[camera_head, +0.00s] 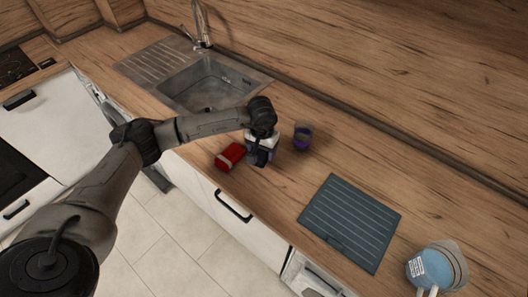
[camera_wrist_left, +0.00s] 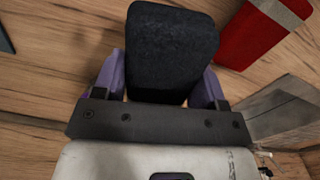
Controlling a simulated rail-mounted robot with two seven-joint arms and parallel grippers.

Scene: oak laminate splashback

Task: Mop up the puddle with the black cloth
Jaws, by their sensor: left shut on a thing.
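My left gripper (camera_head: 261,157) is over the wooden counter, in front of the sink's right end. In the left wrist view its purple fingers stand on either side of the black cloth (camera_wrist_left: 172,48), a thick, dark, folded pad. The gripper is shut on it. In the head view the cloth is mostly hidden by the gripper, so I cannot tell whether it touches the counter. I cannot make out the puddle in either view. My right gripper is not in view.
A red block with a grey band (camera_head: 230,156) lies just left of the gripper. A ribbed dark mat (camera_head: 350,222) lies further right, with a blue jug (camera_head: 430,268) beyond. The sink (camera_head: 208,88) is behind.

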